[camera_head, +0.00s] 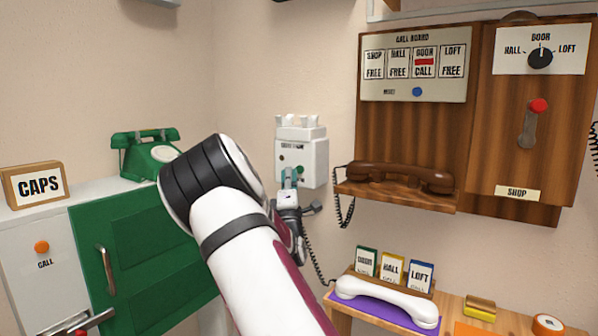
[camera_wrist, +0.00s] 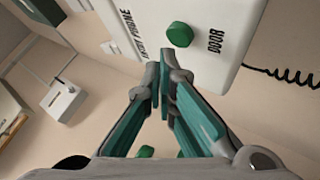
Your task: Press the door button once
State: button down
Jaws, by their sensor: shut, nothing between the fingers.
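The white wall phone (camera_head: 314,160) hangs on the wall at the middle of the head view. In the wrist view its white face (camera_wrist: 235,25) fills the top, with a round green button (camera_wrist: 180,34) beside the word DOOR. My gripper (camera_head: 290,176) is in front of the lower part of the phone, and my arm comes up to it from below. In the wrist view the gripper (camera_wrist: 161,72) is shut and empty. Its fingertips lie just below the green button in the picture, apart from it there. I cannot tell the depth gap to the face.
To the right are a wooden call board (camera_head: 408,130) with DOOR CALL marked red, a brown handset (camera_head: 400,177) and a panel with a red-knobbed lever (camera_head: 530,124). A green phone (camera_head: 147,152) stands left on a cabinet. A white handset (camera_head: 385,297) lies below right.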

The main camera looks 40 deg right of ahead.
jog(key=shift+d, duration=0.1)
dwell(0.7)
jog(key=shift+w+d+b, duration=0.15)
jog(key=shift+d+b, duration=0.15)
jog(key=shift+b, duration=0.05)
jog(key=shift+w+d, duration=0.15)
jog(key=shift+d, duration=0.25)
dwell(0.6)
dwell(0.4)
jog(key=shift+s+a, duration=0.3)
jog(key=shift+a, duration=0.5)
jog(key=shift+s+a, duration=0.3)
jog(key=shift+a, duration=0.45)
jog(key=shift+s+a, duration=0.25)
jog(key=shift+a, duration=0.55)
jog(key=shift+s+a, duration=0.3)
jog(key=shift+a, duration=0.45)
